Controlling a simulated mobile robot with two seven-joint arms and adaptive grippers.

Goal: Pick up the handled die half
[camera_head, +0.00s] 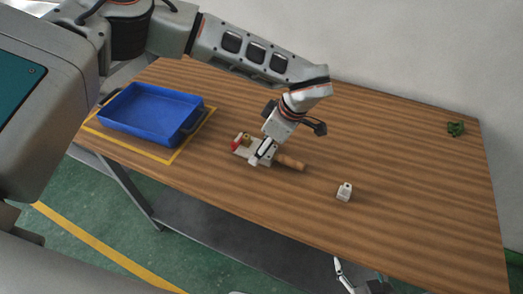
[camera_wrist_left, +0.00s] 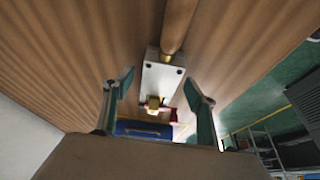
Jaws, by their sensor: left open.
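The handled die half is a pale metal block (camera_head: 243,151) with a brown wooden handle (camera_head: 291,162), lying on the wooden table. A red part and a brass part show at the block's left end. In the left wrist view the block (camera_wrist_left: 161,82) lies between the spread fingers, with the handle (camera_wrist_left: 178,25) running up out of the picture. My left gripper (camera_head: 262,156) is open and points down over the block near the handle; the fingers (camera_wrist_left: 158,80) appear clear of its sides. My right gripper (camera_head: 345,275) shows only partly, below the table's front edge.
A blue tray (camera_head: 103,121) stands inside a yellow outline on the table's left. A small white block (camera_head: 344,193) stands to the right of the handle. A green item (camera_head: 456,129) lies at the far right. The table between them is clear.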

